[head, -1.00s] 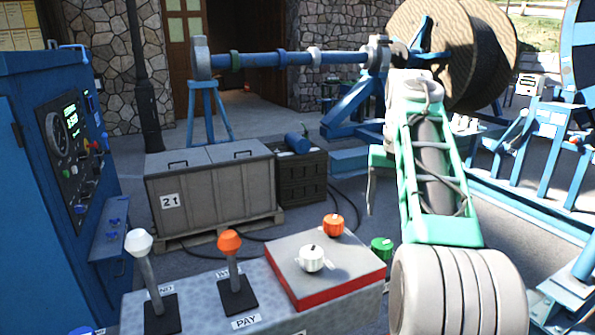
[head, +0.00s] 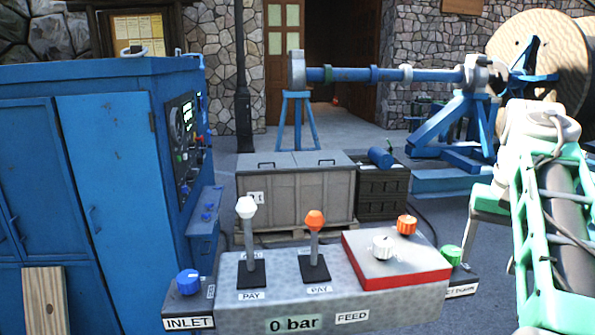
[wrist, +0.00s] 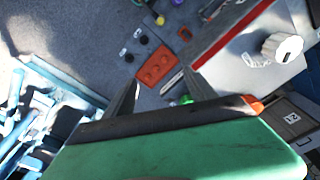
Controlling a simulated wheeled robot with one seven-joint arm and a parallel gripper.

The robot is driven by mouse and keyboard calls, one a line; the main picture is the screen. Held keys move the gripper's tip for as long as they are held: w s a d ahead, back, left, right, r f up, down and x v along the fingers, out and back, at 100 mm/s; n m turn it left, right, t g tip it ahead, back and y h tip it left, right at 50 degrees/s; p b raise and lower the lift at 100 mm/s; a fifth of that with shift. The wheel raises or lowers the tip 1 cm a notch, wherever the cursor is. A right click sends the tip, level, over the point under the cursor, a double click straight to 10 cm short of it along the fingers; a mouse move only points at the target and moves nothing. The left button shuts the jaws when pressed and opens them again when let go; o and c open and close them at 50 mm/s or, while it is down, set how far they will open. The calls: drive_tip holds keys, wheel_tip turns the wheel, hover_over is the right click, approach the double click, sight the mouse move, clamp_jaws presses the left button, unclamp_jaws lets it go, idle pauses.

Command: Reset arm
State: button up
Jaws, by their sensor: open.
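My gripper (wrist: 160,90) shows in the wrist view as two dark, spread fingers beyond a green housing with a black edge. It is open, and nothing shows between the fingers except the background. Beyond them are a red panel (wrist: 158,67) and the grey ground. In the head view my green and white arm stands at the right edge, right of the control console (head: 235,315). I cannot clearly make out the fingertips in the head view.
The console carries a white lever (head: 248,230), an orange lever (head: 315,235) and a red-edged box (head: 395,275) with white and orange knobs. A blue cabinet (head: 110,160) stands at left. Behind are a grey crate (head: 295,200) and a cable reel (head: 535,60).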

drive_tip(key=s+a+f+n+t, duration=0.1)
drive_tip(key=s+a+f, duration=0.3)
drive_tip(key=a+f, duration=0.6)
drive_tip(key=s+a+f+n+t, duration=0.2)
drive_tip(key=s+a+f+n, duration=0.2)
drive_tip(key=a+f, duration=0.6)
wheel_tip(320, 180, down, 2)
drive_tip(key=shift+s+f, duration=0.1)
drive_tip(key=shift+s, duration=0.65)
